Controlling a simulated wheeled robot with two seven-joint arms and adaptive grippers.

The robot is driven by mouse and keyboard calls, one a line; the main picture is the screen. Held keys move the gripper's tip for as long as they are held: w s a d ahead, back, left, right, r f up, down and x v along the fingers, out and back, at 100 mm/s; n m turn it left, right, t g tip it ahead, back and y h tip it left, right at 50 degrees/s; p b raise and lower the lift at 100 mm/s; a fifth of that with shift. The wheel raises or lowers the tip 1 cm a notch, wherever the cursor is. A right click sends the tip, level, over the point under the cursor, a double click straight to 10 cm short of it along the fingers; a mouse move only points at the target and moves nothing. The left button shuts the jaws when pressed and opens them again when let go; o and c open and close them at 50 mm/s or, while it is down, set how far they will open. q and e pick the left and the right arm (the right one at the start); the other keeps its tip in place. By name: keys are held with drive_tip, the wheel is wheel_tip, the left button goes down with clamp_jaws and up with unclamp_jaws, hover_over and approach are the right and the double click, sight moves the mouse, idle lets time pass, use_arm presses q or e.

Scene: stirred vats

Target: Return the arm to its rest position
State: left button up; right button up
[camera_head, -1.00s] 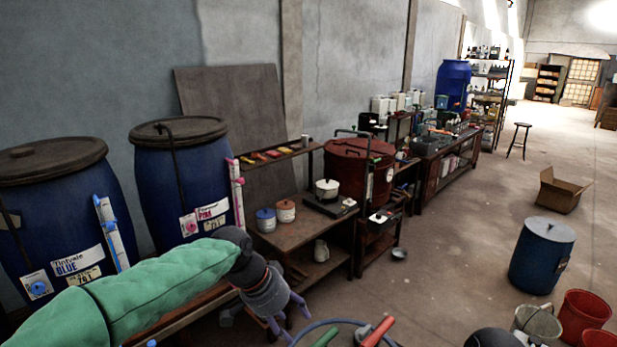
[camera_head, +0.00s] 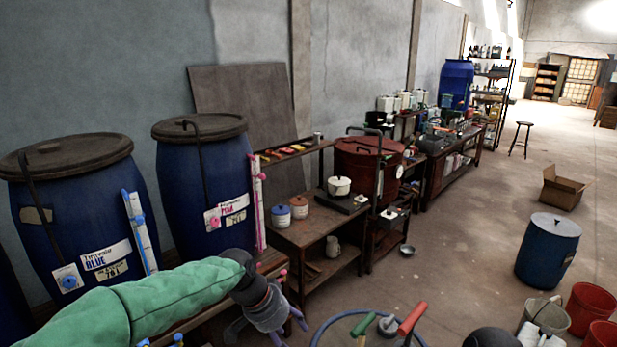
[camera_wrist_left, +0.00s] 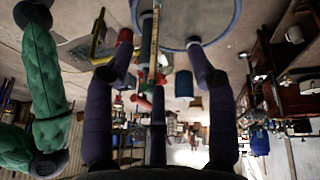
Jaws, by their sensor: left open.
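My left arm (camera_head: 150,305), in a green sleeve, reaches in from the lower left of the head view. Its left gripper (camera_head: 268,322) hangs at the bottom middle, in front of the workbench. Its purple fingers are spread open with nothing between them. In the left wrist view the gripper (camera_wrist_left: 160,62) also shows open and empty, its fingers apart. A green sleeve (camera_wrist_left: 45,85) shows at the left of that view. My right gripper is not in view.
Blue barrels (camera_head: 205,185) stand along the wall at left. A wooden bench (camera_head: 310,232) carries jars and a white pot. A red vat (camera_head: 362,170) stands behind it. A blue drum (camera_head: 547,255) and red buckets (camera_head: 590,305) are at right. Open floor (camera_head: 455,235) lies between.

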use_arm(q)
drive_tip(key=s+a+f+n+b, duration=0.2)
drive_tip(key=f, duration=1.2)
drive_tip(key=s+a+f+n+b, duration=0.1)
drive_tip(key=s+f+n, duration=0.1)
drive_tip(key=f, duration=1.2)
drive_tip(key=s+a+f+n+b, duration=0.1)
drive_tip(key=s+f+n+b, duration=0.1)
drive_tip(key=s+f, duration=0.7)
drive_tip(key=s+a+f+n+g+b, duration=0.1)
drive_tip(key=s+f+n, duration=0.3)
drive_tip(key=s+f, duration=0.5)
wheel_tip(320, 180, down, 2)
drive_tip(key=shift+s+a+y+b, duration=0.3)
drive_tip(key=shift+a+b, duration=0.1)
drive_tip(key=shift+b, duration=0.05)
drive_tip(key=shift+d, duration=0.1)
